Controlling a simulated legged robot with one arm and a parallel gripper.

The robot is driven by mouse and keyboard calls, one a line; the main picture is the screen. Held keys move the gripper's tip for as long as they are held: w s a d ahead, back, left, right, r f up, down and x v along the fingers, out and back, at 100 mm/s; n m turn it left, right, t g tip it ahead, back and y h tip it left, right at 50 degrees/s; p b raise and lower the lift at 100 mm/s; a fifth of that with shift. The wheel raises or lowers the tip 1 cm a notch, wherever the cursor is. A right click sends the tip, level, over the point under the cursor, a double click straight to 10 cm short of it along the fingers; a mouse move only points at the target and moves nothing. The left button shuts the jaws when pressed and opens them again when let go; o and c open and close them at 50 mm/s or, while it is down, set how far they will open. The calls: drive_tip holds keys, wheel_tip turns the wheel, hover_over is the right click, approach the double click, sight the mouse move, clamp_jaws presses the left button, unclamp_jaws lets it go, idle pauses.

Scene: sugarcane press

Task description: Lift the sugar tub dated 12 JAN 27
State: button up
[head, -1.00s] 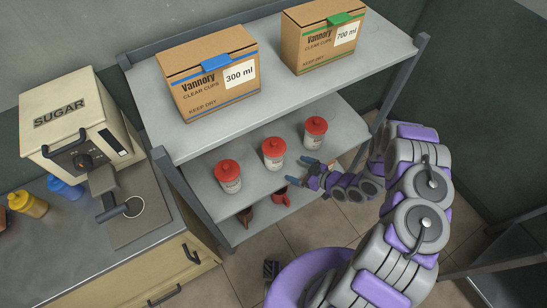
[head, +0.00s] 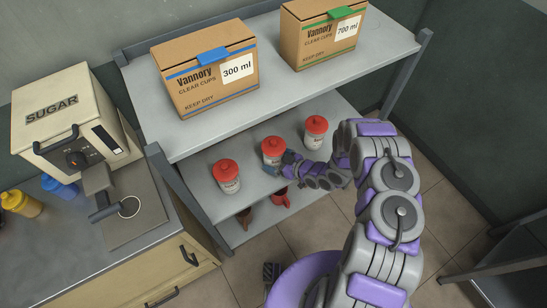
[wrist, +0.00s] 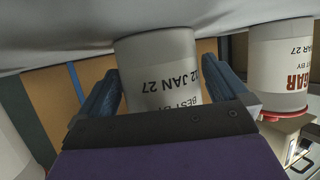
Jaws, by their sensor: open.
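Three white sugar tubs with red lids stand in a row on the middle shelf: left (head: 227,184), middle (head: 272,158) and right (head: 315,138). My gripper (head: 280,164) is at the middle tub. In the wrist view, which is upside down, that tub (wrist: 165,75) reads "BEST BY 12 JAN 27". My open gripper (wrist: 162,88) has one blue finger on each side of it. Whether the fingers touch it I cannot tell. Its lid is hidden behind the gripper body.
The upper shelf (head: 290,88) overhangs behind the tubs and holds two cup cartons, 300 ml (head: 208,80) and 700 ml (head: 322,38). A shelf post (head: 407,75) stands at right. Red and brown items (head: 280,196) sit on the lower shelf. A sugar machine (head: 75,115) stands at left.

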drive_tip(key=c, duration=1.2)
